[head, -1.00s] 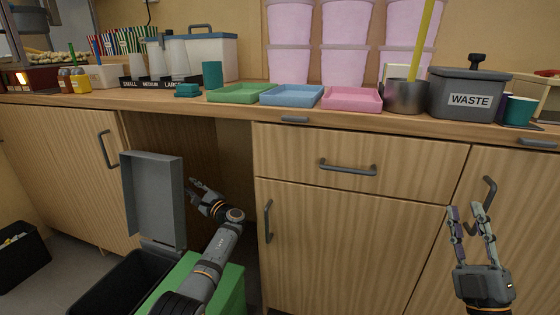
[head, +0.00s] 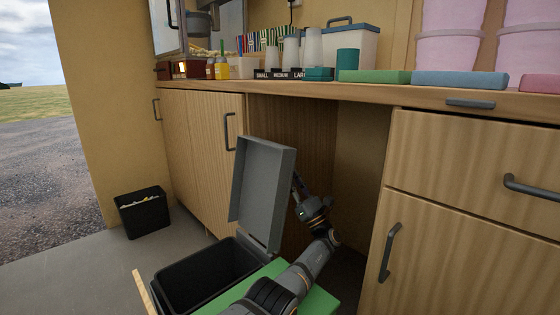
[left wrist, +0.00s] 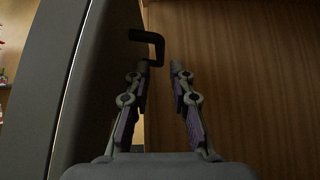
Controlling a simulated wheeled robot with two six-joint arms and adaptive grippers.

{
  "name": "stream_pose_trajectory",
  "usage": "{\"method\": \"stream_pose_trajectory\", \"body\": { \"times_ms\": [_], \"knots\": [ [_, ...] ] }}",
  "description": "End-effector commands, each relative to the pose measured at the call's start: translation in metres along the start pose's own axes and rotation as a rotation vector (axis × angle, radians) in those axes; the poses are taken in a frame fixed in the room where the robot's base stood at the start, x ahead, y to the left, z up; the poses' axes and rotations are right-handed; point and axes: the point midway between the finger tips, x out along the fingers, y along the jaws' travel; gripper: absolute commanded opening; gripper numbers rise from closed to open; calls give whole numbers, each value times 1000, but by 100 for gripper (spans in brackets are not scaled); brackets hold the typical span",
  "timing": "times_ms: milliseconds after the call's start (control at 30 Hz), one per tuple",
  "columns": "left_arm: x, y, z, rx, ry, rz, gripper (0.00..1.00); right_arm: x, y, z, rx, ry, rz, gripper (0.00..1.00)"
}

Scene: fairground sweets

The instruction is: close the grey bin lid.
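The grey bin lid (head: 264,190) stands upright, open, at the back of the dark bin (head: 205,272), whose mouth is uncovered. In the left wrist view the lid (left wrist: 75,80) fills the left side. My left gripper (head: 296,186) is at the right of and behind the lid, partly hidden by it. In the left wrist view its fingers (left wrist: 161,68) are apart with nothing between them. A dark bent handle (left wrist: 150,40) shows at the left fingertip; I cannot tell whether they touch. My right gripper is out of view.
A green bin (head: 318,300) is beside the dark bin, under my left arm. A small black bin (head: 144,215) stands on the floor at left. The wooden counter (head: 400,95) overhangs the recess behind the lid; a cabinet door (head: 205,130) is left of it.

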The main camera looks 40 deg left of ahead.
Motion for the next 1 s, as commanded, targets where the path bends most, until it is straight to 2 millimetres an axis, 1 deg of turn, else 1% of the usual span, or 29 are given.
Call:
{"method": "stream_pose_trajectory", "body": {
  "times_ms": [33,200,300,400,533,733,767,900,933,1000],
  "knots": [
    [11,1,0,0,-2,4,22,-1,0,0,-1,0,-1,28],
    [47,1,-1,-2,-1,3,22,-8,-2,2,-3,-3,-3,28],
    [63,0,-2,-2,0,1,22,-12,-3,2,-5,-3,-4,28],
    [74,0,-2,-1,0,1,22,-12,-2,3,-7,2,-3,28],
    [81,0,-1,-2,1,-2,22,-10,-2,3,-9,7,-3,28],
    [81,0,0,-2,1,-2,22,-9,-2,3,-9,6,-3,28],
    [81,0,0,-2,1,-2,21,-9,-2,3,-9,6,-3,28],
    [81,0,0,-2,1,-2,2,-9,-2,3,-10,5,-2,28],
    [81,0,0,-2,1,-1,0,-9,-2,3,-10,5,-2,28],
    [81,0,0,-2,1,-1,0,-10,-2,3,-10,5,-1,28]
  ]
}}
